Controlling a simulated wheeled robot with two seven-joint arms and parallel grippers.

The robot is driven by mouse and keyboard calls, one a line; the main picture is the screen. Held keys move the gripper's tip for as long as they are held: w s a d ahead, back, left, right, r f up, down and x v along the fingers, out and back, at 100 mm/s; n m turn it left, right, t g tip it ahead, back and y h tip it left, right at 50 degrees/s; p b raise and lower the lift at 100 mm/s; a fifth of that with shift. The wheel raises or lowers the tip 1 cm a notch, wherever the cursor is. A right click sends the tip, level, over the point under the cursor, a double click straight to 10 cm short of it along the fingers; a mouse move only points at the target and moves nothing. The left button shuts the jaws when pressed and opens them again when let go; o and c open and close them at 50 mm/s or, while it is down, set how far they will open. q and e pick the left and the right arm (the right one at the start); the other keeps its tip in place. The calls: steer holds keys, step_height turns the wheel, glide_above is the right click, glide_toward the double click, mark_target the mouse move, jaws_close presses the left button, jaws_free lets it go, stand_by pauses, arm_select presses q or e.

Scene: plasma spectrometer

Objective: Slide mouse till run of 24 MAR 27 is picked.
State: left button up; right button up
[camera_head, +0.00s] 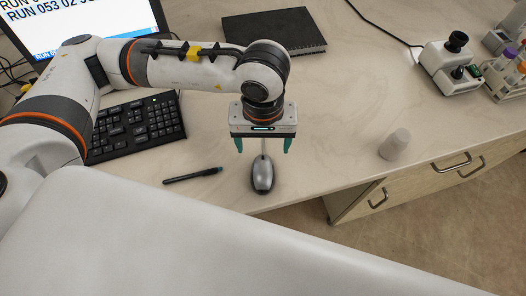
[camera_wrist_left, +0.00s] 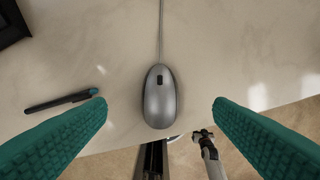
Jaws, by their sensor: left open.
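A grey computer mouse (camera_head: 262,176) with a cable lies on the desk near its front edge. In the left wrist view the mouse (camera_wrist_left: 159,98) is centred between the two green fingers, and neither finger touches it. My left gripper (camera_head: 263,146) is open and empty, above and just behind the mouse in the head view. The monitor (camera_head: 95,22) at the top left shows a list of runs in large text. A blue bar marks a row at its lower left. My arm hides part of the screen, and no row dated 24 MAR 27 can be read.
A black keyboard (camera_head: 135,126) lies left of the mouse, and a pen (camera_head: 192,175) lies between them. A black notebook (camera_head: 274,33) lies behind. A white cup-like object (camera_head: 395,145) and a microscope-like device (camera_head: 451,65) stand to the right. The desk (camera_head: 330,125) right of the mouse is clear.

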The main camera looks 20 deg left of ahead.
mark_target(263, 162)
arm_select(q)
step_height(263, 162, down, 8)
steer(key=shift+f+p, duration=0.2)
steer(key=shift+p, duration=0.3)
arm_select(e)
steer(key=shift+r, duration=0.6)
arm_select(q)
steer(key=shift+c, duration=0.4)
